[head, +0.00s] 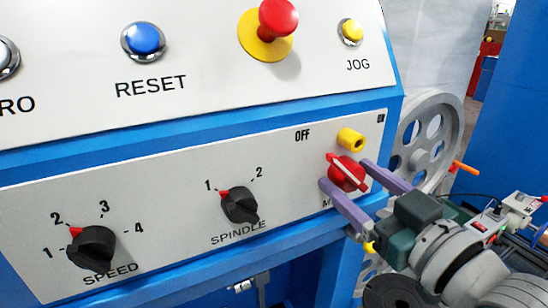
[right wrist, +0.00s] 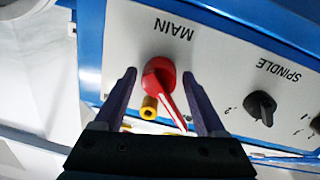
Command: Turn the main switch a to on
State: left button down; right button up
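The main switch (head: 346,173) is a red rotary knob with a white stripe on the lower right of the grey panel. Its pointed end faces up-left, toward the OFF label (head: 302,135). My right gripper (head: 347,175) is open, with its two purple fingers on either side of the knob. In the right wrist view the main switch (right wrist: 160,84) sits between the spread fingers, with gaps visible on both sides. The MAIN label is mostly hidden by a finger in the head view. My left gripper is not in view.
A yellow hasp-like piece (head: 351,139) sticks out just above the main switch. The black spindle knob (head: 240,205) and speed knob (head: 92,248) are to the left. A red emergency button (head: 277,17) and yellow jog button (head: 350,31) are above. A grey pulley wheel (head: 430,140) stands at right.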

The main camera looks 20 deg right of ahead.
grip_shut()
dwell(0.3)
dwell(0.4)
